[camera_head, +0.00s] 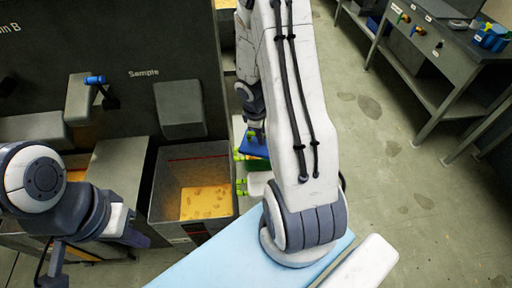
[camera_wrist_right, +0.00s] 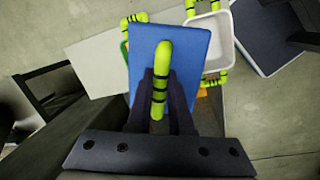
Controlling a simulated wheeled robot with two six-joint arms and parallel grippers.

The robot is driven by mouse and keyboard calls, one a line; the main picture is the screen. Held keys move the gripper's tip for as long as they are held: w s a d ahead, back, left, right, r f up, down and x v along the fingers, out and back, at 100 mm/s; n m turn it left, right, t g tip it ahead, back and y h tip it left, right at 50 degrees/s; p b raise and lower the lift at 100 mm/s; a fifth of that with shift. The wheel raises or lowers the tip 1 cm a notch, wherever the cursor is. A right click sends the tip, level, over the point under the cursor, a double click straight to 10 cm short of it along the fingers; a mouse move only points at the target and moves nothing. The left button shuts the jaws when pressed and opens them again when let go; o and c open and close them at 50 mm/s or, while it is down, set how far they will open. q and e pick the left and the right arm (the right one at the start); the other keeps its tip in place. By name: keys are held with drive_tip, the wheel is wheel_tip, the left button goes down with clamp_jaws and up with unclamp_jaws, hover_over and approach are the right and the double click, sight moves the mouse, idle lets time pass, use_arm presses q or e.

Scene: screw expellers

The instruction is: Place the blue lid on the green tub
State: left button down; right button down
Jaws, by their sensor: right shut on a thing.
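The blue lid (camera_wrist_right: 190,65) is a flat rectangle with a lime-green handle across its middle. My right gripper (camera_wrist_right: 161,78) is shut on this handle, with dark fingers on both sides of it. In the head view, the blue lid (camera_head: 255,150) is partly hidden behind my right arm. A sliver of the green tub (camera_wrist_right: 124,48) shows past the lid's left edge in the wrist view. The lid covers most of the tub, and I cannot tell whether they touch. My left gripper (camera_head: 54,266) is low at the far left, away from the lid; its jaws are unclear.
A white tub (camera_wrist_right: 207,38) with lime-green handles stands right beside the lid. A grey bin (camera_head: 163,190) with yellow contents (camera_head: 206,203) is left of the lid. A dark machine (camera_head: 120,45) fills the upper left. A workbench (camera_head: 450,50) stands upper right, with open floor before it.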

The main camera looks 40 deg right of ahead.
drive_tip(key=s+d+r+n, duration=0.2)
drive_tip(key=s+d+n, duration=0.25)
drive_tip(key=d, duration=0.45)
drive_tip(key=shift+t, duration=0.3)
drive_tip(key=w+a+f+b, duration=0.1)
drive_tip(key=w+a+f, duration=0.1)
drive_tip(key=w, duration=0.1)
drive_tip(key=shift+a+f, duration=0.25)
drive_tip(key=shift+f, duration=0.15)
drive_tip(key=w+a+f+b, duration=0.2)
drive_tip(key=w+a+f, duration=0.1)
drive_tip(key=w+f, duration=0.3)
wheel_tip(320, 180, down, 2)
drive_tip(key=shift+w+a+b, duration=0.15)
drive_tip(key=shift+w+b, duration=0.1)
drive_tip(key=shift+b, duration=0.15)
